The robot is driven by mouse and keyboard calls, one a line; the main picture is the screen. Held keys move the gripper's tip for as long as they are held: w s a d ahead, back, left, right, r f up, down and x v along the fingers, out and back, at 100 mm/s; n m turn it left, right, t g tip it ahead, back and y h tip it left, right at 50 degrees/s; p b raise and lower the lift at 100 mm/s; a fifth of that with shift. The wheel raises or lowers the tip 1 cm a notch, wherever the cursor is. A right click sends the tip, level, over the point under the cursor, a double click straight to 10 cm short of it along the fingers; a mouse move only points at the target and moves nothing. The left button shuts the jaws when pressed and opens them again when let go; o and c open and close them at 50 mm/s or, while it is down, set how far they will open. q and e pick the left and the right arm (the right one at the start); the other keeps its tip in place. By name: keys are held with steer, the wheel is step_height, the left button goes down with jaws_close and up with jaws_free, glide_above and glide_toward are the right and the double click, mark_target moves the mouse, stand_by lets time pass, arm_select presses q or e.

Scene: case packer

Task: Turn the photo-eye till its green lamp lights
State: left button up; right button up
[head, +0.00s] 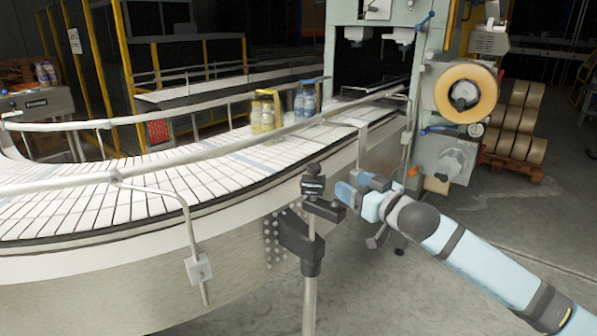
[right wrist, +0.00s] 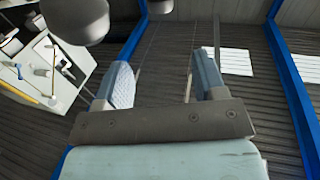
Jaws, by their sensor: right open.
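The photo-eye (head: 313,186) is a small dark unit on a bracket at the top of a grey post (head: 309,285), beside the curved conveyor's outer side. No lit green lamp shows on it in the head view. My right gripper (head: 350,187) is just right of the photo-eye, with its blue-grey fingers pointing towards it. In the right wrist view the fingers (right wrist: 163,78) stand apart with nothing visible between them. Whether a finger touches the photo-eye or its bracket I cannot tell. My left gripper is not in view.
A grey-green machine with a tape roll (head: 466,92) stands behind my right arm. Open floor (head: 540,215) lies at right.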

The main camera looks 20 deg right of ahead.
mark_target(318, 172)
steer(key=shift+m+h, duration=0.3)
steer(key=shift+m, duration=0.1)
steer(key=x, duration=0.4)
steer(key=f+p+x, duration=0.1)
steer(key=x, duration=0.4)
steer(key=p+x, duration=0.1)
steer(key=x, duration=0.3)
steer(key=shift+w+a+f, duration=0.2)
steer(key=shift+w+a, duration=0.05)
steer(key=shift+a, duration=0.15)
steer(key=c, duration=0.9)
